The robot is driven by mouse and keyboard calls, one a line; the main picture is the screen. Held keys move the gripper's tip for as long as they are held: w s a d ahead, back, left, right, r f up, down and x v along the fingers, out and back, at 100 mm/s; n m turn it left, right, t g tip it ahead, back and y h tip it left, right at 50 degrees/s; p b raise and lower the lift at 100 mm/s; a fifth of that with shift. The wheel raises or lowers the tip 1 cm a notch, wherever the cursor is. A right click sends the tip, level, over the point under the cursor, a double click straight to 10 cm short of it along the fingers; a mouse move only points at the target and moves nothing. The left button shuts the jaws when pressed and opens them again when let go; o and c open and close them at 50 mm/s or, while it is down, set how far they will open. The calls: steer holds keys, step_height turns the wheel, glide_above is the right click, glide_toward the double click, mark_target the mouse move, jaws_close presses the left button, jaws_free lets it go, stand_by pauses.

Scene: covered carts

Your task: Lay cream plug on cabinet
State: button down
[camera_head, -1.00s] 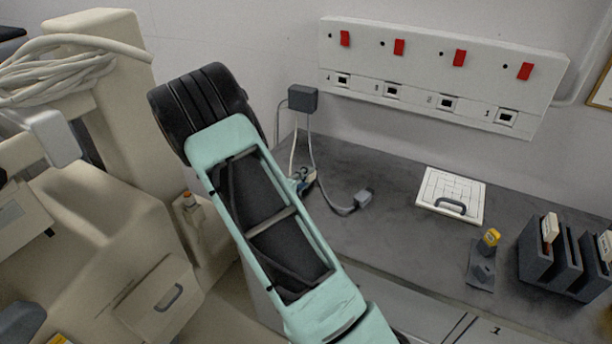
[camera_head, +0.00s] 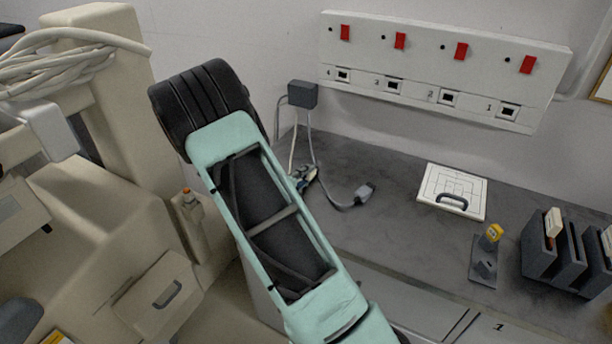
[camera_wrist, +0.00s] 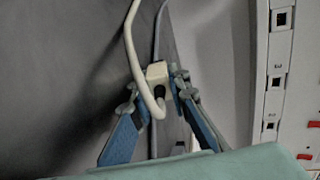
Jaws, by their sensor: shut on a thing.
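The cream plug (camera_wrist: 156,72) is between the blue fingers of my gripper (camera_wrist: 157,87) in the wrist view, with its cream cable (camera_wrist: 131,35) looping over it. My gripper is shut on it. In the head view, my gripper (camera_head: 304,178) shows only partly beside my arm, low over the back left of the cabinet's grey top (camera_head: 400,240). The plug is too small there to make out clearly. I cannot tell whether it touches the top.
A grey plug (camera_head: 364,190) on a grey cable lies on the cabinet top. A white panel with a handle (camera_head: 440,186), a yellow-topped holder (camera_head: 485,262) and dark racks (camera_head: 565,255) stand to the right. A socket strip (camera_head: 420,95) is on the wall. A beige machine (camera_head: 100,220) stands left.

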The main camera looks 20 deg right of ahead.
steer(key=shift+s+a+f+b, duration=0.1)
steer(key=shift+s+f+b, duration=0.15)
steer(key=shift+f+b, duration=0.45)
steer(key=shift+s+a+f+b, duration=0.1)
steer(key=shift+s+f+b, duration=0.1)
steer(key=shift+f+b, duration=0.4)
steer(key=c, duration=1.8)
jaws_free()
steer(key=shift+o, duration=0.2)
steer(key=shift+s+r, duration=0.1)
steer(key=shift+s+a, duration=0.1)
steer(key=shift+a, duration=0.15)
steer(key=v, duration=0.3)
steer(key=r+v, duration=0.1)
steer(key=v, duration=0.6)
steer(key=shift+a+r, duration=0.2)
steer(key=shift+r, duration=0.2)
steer(key=shift+a+r, duration=0.25)
steer(key=shift+r, duration=0.05)
